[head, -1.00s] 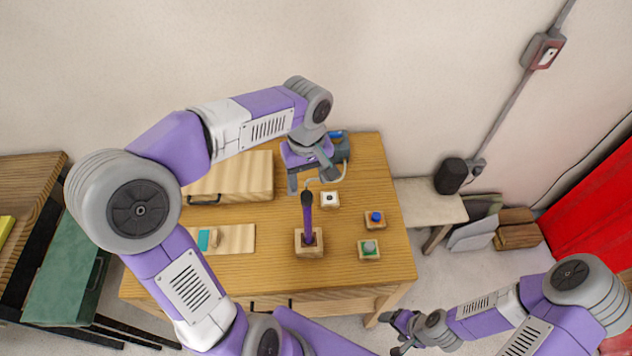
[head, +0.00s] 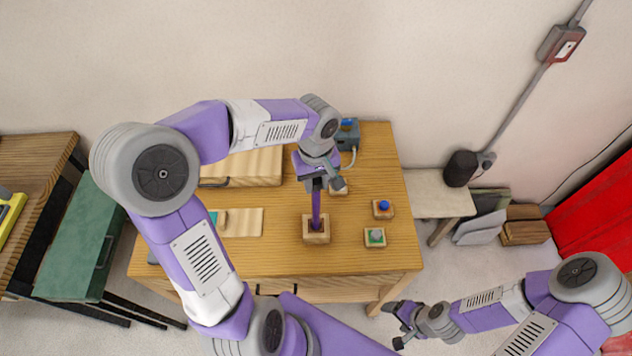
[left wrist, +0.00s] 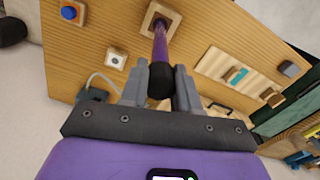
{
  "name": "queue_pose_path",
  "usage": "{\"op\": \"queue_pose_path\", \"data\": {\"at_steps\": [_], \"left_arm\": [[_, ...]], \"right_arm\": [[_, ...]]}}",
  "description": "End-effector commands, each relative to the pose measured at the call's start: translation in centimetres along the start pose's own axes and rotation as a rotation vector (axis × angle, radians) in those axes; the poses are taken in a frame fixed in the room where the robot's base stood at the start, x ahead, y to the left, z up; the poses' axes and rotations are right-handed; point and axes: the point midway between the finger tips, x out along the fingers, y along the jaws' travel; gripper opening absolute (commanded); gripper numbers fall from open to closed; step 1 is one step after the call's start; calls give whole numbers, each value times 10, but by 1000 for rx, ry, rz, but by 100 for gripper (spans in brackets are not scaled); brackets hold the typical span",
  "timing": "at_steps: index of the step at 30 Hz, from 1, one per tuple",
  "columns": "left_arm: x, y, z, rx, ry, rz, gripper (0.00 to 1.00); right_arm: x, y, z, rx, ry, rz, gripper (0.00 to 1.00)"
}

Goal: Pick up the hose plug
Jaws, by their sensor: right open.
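A dark purple rod (head: 316,207) stands upright in a square wooden block (head: 316,238). Its black end (left wrist: 160,83) points up toward my left wrist camera. My left gripper (head: 318,184) is directly over the rod, and its two fingers (left wrist: 161,90) flank the black end; I cannot tell whether they press on it. A pale hose (head: 352,158) runs from a grey-blue box (head: 347,134) toward my left gripper. Its far end is hidden, so I cannot pick out the hose plug for certain. My right gripper (head: 400,325) is open and empty, off the table's front right.
A small block with a white top and dark centre (left wrist: 116,58) sits beside the rod's block. Blocks with a blue knob (head: 382,207) and a green-grey knob (head: 375,237) stand to the right. A wooden case (head: 250,166) lies behind left. The table's right front (head: 395,260) is clear.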

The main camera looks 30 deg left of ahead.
Motion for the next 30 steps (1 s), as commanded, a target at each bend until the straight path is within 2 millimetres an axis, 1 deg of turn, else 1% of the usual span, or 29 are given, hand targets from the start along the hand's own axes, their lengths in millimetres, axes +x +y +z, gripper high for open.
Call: {"op": "queue_pose_path", "data": {"at_steps": [1, 5, 11, 14, 17, 24, 27, 30], "left_arm": [[0, 0, 0, 0, 0, 0, 21], [0, 0, 0, 0, 0, 0, 1], [-1, 0, 0, 0, 1, 0, 0], [-6, 0, 0, 0, 2, 0, 0], [-20, 1, 0, -1, 4, 3, 0], [-69, 1, -1, 0, 4, 2, 0], [-86, 1, 0, 0, 3, 3, 0], [-96, 0, 0, -1, 2, 1, 0]], "right_arm": [[0, 0, 0, 0, 0, 0, 74], [0, 0, 0, 0, 0, 0, 74], [0, 0, 0, 0, 0, 0, 74], [-1, 0, 0, 0, 0, 0, 74], [-2, -1, 0, 0, 0, 0, 74], [-7, -3, 0, 0, 0, 0, 74], [-8, -3, 0, 0, 0, 0, 74], [-9, -3, 0, 0, 0, 0, 74]]}}
